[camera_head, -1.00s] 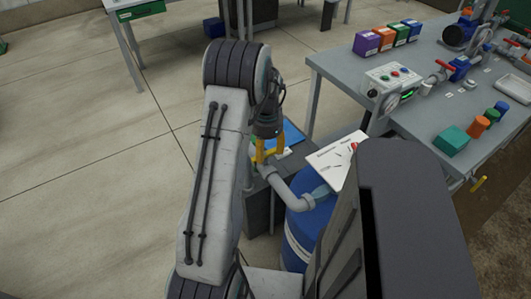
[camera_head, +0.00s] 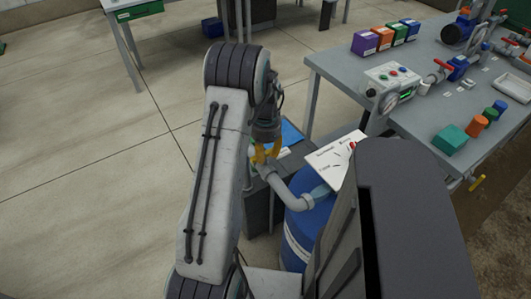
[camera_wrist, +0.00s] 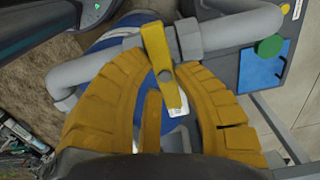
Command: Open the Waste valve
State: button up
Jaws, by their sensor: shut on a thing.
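The Waste valve appears to be the yellow lever (camera_wrist: 160,55) on a grey pipe (camera_wrist: 230,30) in the wrist view; no readable name shows there. In the head view my gripper (camera_head: 265,154) is at the upper end of the bent grey pipe (camera_head: 285,190); the lever is hard to tell from the fingers there.
A blue drum (camera_head: 302,235) stands under the pipe, with a white sign board (camera_head: 334,159) beside it. A grey bench (camera_head: 425,125) at right holds coloured boxes, a control box (camera_head: 390,77) and red-handled valves. A green knob (camera_wrist: 269,47) is near the pipe. Open floor lies left.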

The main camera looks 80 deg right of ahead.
grip_shut()
jog(key=shift+n, duration=0.3)
jog(key=n+b, duration=0.1)
jog(key=n, duration=0.2)
jog(key=shift+d+f+n, duration=0.1)
jog(key=shift+n, duration=0.3)
jog(key=n, duration=0.4)
jog(key=shift+d+n+b, duration=0.15)
jog(key=shift+n+b, duration=0.15)
jog(key=shift+b, duration=0.1)
jog(key=n, duration=0.4)
jog(key=shift+w, duration=0.1)
jog(key=shift+w+d+n+b, duration=0.15)
jog(key=shift+n+b, duration=0.25)
jog(key=shift+n, duration=2.1)
